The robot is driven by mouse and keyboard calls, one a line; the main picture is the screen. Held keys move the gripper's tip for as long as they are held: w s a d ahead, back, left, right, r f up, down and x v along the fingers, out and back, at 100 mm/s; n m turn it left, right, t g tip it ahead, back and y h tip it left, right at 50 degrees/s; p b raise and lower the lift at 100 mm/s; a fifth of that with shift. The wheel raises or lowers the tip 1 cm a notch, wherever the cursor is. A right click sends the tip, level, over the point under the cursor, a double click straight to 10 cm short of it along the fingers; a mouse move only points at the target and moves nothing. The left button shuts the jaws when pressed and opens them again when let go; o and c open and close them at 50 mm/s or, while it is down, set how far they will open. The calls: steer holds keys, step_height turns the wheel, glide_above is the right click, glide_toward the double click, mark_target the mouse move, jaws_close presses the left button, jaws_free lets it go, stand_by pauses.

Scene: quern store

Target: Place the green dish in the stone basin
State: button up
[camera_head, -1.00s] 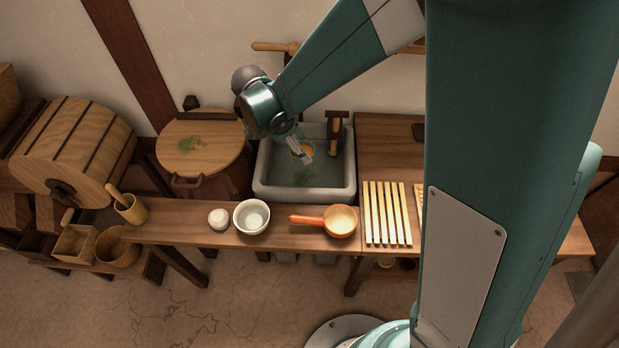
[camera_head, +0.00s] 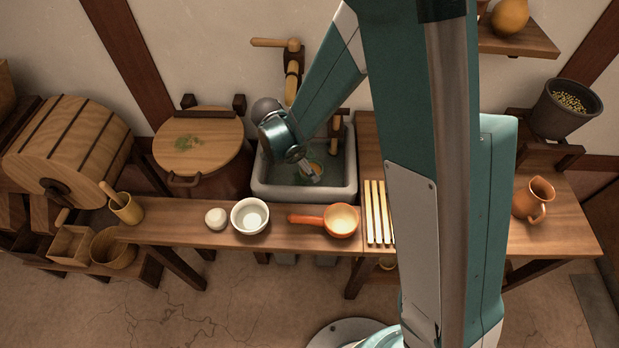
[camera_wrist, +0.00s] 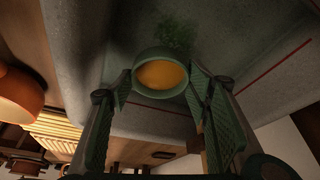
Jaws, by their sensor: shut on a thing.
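The green dish (camera_wrist: 160,94) is a small round bowl with an orange inside, held between the two finger pads in the wrist view. My gripper (camera_wrist: 161,84) is shut on it. In the head view my gripper (camera_head: 310,172) is over the stone basin (camera_head: 300,192), and only a small part of the dish shows beside the fingers. The basin is grey and square-cornered, with a patch of green on its floor. In the wrist view the basin's inner surface (camera_wrist: 75,45) lies beyond the dish. Whether the dish touches the basin floor I cannot tell.
A wooden spout (camera_head: 337,125) stands at the basin's back right. On the front shelf are a white bowl (camera_head: 250,217), an orange pan (camera_head: 340,221) and a slatted rack (camera_head: 377,212). A round-lidded tub (camera_head: 198,145) is left of the basin. A jug (camera_head: 534,198) stands at right.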

steer(key=shift+f, duration=0.9)
steer(key=shift+f+b, duration=0.6)
steer(key=shift+f, duration=1.35)
steer(key=shift+f, duration=0.15)
steer(key=o, duration=0.9)
steer(key=shift+o, duration=0.2)
steer(key=shift+r, duration=0.2)
steer(key=p+v, duration=0.2)
steer(key=v, duration=1)
steer(key=shift+p, duration=0.35)
steer(key=shift+s, duration=0.1)
